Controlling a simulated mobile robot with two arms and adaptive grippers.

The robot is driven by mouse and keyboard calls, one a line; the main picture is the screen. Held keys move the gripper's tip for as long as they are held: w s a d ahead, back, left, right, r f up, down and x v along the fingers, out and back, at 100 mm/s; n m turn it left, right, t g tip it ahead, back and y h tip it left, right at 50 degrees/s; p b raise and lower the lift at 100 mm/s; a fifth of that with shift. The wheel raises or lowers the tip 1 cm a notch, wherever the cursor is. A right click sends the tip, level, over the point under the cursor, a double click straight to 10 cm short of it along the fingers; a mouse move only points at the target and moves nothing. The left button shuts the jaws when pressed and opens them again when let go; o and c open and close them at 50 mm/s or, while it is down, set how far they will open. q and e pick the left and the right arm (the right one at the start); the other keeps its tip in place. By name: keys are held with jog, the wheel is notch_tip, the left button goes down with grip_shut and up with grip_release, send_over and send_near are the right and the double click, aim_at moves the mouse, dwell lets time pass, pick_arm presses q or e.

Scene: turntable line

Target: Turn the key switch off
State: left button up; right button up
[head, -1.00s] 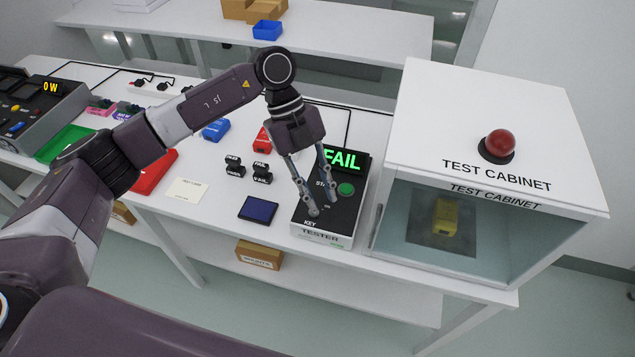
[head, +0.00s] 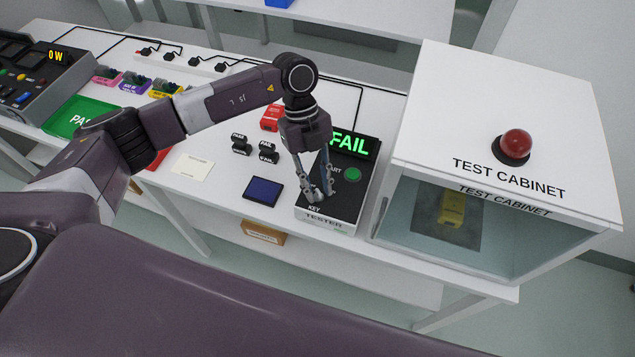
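The tester (head: 345,206) is a black-topped box with a white front on the table. Its display (head: 349,144) reads FAIL in green, and a round green button (head: 353,174) sits below it. The KEY label is at the tester's near left corner. My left gripper (head: 323,194) points down over that corner, its fingertips close together beside the label. The key switch is hidden by the fingertips, so I cannot see its position or whether they grip it. My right gripper is out of view.
The test cabinet (head: 515,130), with a red dome lamp (head: 515,145) on top and a yellow object (head: 452,208) inside, stands just right of the tester. A dark blue pad (head: 263,191), small black blocks (head: 268,152) and a white card (head: 192,166) lie to the left.

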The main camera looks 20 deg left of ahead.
pick_arm(q)
grip_shut()
jog(key=shift+f+m+b, duration=0.1)
jog(key=shift+m+b, duration=0.2)
jog(key=shift+b, duration=0.1)
jog(key=shift+y, duration=0.3)
grip_release()
jog(key=v, duration=1.2)
